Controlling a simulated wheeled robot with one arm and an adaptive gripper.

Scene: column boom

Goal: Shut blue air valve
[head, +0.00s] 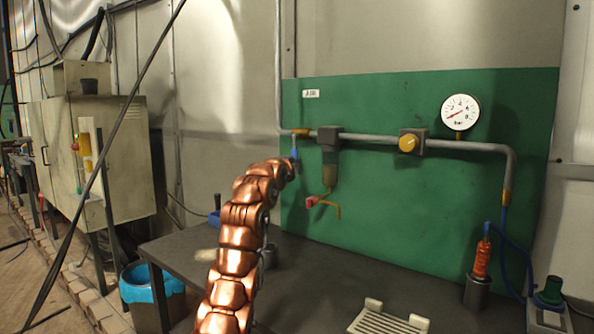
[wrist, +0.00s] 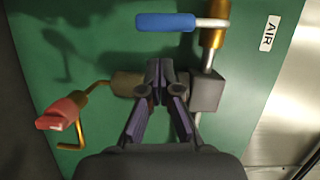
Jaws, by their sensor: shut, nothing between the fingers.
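The blue air valve's blue lever (head: 295,152) hangs down from its brass body (head: 300,131), across the grey pipe, at the left of the green panel. In the wrist view the blue lever (wrist: 165,22) lies near the top, joined by a light metal arm to the brass body (wrist: 214,38). My gripper (wrist: 160,68) is shut and empty, with its fingertips below the lever in that picture and a visible gap between them. In the head view my copper arm reaches up towards the lever, and my gripper is mostly hidden behind the arm's end.
A filter unit (head: 328,138) hangs on the pipe, with a red-handled drain tap (head: 313,202) below it. A yellow knob (head: 408,143) and a gauge (head: 460,112) are further right.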

